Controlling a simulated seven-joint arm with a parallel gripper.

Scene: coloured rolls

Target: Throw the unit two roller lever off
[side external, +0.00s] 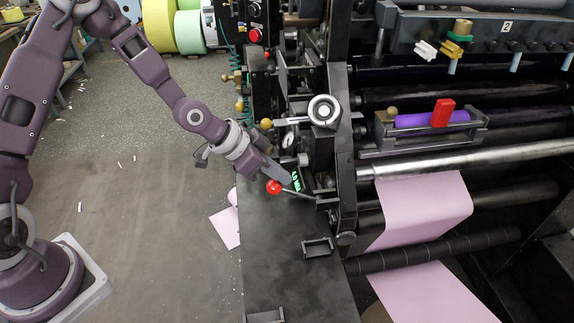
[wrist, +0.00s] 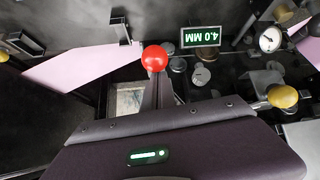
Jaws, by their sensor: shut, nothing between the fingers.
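A lever with a red ball knob (side external: 274,187) sticks out from the side frame of the press, its thin rod running right to the frame. The red ball also shows in the wrist view (wrist: 154,58), just beyond my fingertips. A second lever with a yellow knob (side external: 266,123) stands higher up; a yellow knob shows at right in the wrist view (wrist: 283,96). No label marks either as the roller lever. My gripper (side external: 287,177) is shut and empty, close to the red ball; whether it touches cannot be told. A "2" plate (side external: 507,27) is on the upper beam.
A green "4.0 MM" display (wrist: 201,37) and a round gauge (wrist: 270,39) sit near the levers. Rollers carrying pink web (side external: 425,205) fill the right. A purple roll (side external: 431,118) lies in a holder. The dark top below my gripper (side external: 285,270) is mostly clear.

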